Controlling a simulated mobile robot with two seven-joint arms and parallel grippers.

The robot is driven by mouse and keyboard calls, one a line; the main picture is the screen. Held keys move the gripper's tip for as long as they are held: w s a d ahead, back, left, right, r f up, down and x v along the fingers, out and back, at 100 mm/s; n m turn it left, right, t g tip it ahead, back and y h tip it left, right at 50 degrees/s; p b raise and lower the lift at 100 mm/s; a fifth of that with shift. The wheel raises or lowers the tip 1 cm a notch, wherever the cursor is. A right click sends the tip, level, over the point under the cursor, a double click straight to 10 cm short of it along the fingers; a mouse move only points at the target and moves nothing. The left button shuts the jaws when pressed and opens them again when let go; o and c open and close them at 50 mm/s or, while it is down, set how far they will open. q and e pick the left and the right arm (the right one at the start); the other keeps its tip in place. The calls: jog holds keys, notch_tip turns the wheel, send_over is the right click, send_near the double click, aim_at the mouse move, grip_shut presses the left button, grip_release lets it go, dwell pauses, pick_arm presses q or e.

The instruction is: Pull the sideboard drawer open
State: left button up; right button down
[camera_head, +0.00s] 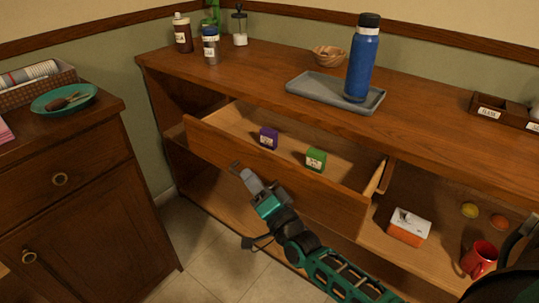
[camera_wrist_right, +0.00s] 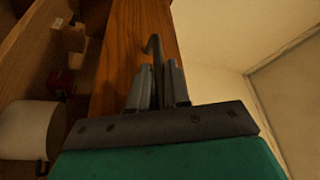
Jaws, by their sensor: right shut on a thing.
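The sideboard drawer (camera_head: 290,190) stands pulled out from the wooden sideboard (camera_head: 270,72), with its inside showing. It holds a small purple box (camera_head: 268,138) and a small green box (camera_head: 316,159). My right gripper (camera_head: 243,174) is at the drawer front, left of its middle, and is shut on the drawer's handle (camera_head: 235,165). In the right wrist view the fingers (camera_wrist_right: 158,84) are close together at the dark handle (camera_wrist_right: 152,46) against the wooden front. The fingers partly hide the handle. My left gripper is not in view.
On the sideboard top are a grey tray (camera_head: 308,88) with a blue bottle (camera_head: 363,60), a wooden bowl (camera_head: 328,56) and several bottles. A red mug (camera_head: 480,258) and an orange-white box (camera_head: 408,228) stand on the right shelf. Tiled floor (camera_head: 205,235) is clear before the sideboard.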

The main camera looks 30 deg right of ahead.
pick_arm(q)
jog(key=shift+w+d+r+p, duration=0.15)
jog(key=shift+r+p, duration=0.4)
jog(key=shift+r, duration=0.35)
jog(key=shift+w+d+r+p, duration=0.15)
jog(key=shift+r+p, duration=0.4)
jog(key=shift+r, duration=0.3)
pick_arm(e)
jog(key=s+a, duration=0.4)
jog(key=a, duration=0.5)
jog(key=shift+a, duration=0.35)
jog(key=c, duration=1.4)
grip_release()
jog(key=shift+c, duration=0.2)
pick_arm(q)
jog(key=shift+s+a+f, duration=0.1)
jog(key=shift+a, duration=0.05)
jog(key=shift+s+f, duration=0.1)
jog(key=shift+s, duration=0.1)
pick_arm(e)
jog(key=shift+s+f, duration=0.1)
jog(key=shift+s, duration=0.05)
